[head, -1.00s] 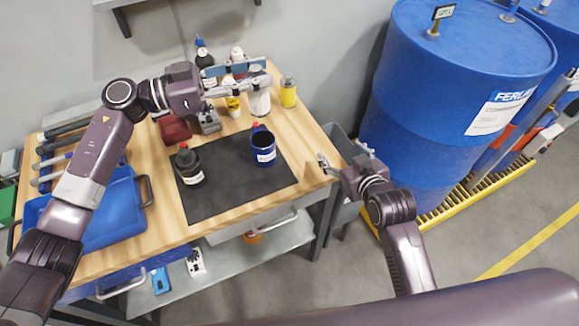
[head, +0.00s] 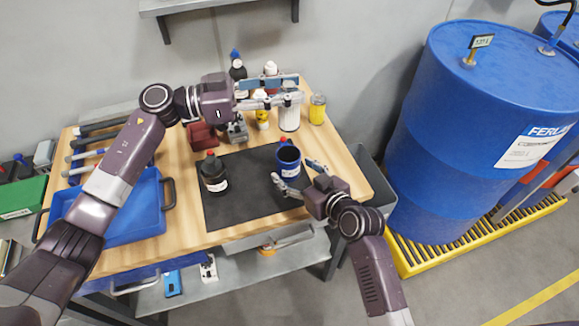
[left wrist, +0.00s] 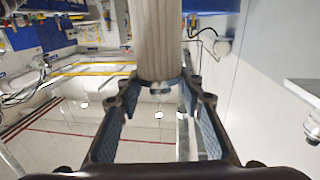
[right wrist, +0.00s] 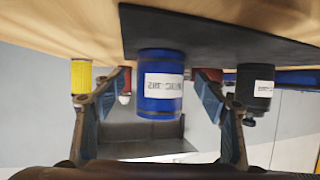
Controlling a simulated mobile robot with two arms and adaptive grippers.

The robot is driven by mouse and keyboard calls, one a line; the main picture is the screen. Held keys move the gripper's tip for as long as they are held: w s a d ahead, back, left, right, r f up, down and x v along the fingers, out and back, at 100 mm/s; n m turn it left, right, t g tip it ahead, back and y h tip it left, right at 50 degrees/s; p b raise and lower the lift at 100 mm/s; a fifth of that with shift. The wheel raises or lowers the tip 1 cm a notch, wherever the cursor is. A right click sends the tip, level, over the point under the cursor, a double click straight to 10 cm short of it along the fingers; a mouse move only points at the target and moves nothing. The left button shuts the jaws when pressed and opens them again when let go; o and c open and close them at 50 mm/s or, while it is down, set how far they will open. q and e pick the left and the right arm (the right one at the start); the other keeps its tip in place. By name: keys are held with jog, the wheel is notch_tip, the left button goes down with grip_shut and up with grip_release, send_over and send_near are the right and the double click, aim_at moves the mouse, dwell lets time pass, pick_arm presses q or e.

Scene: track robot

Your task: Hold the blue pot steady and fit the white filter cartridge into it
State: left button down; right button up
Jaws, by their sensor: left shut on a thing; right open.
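The white filter cartridge (head: 289,116) is upright at the back right of the workbench. The blue pot (head: 289,164), with a white label, stands upright on the dark mat (head: 245,205). My right gripper (head: 299,176) is open at the pot's near right side. In the right wrist view the pot (right wrist: 160,105) appears between the spread fingers, with gaps on both sides.
A dark bottle (head: 213,176) stands on the mat left of the pot. A yellow can (head: 317,110) stands right of the cartridge. Several bottles and a red vise-like object (head: 203,136) are at the back. A blue tray (head: 130,228) lies left. The mat's front is clear.

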aim_at(287, 160)
jog(key=shift+x, duration=1.8)
jog(key=shift+c, duration=0.2)
jog(key=c, duration=1.4)
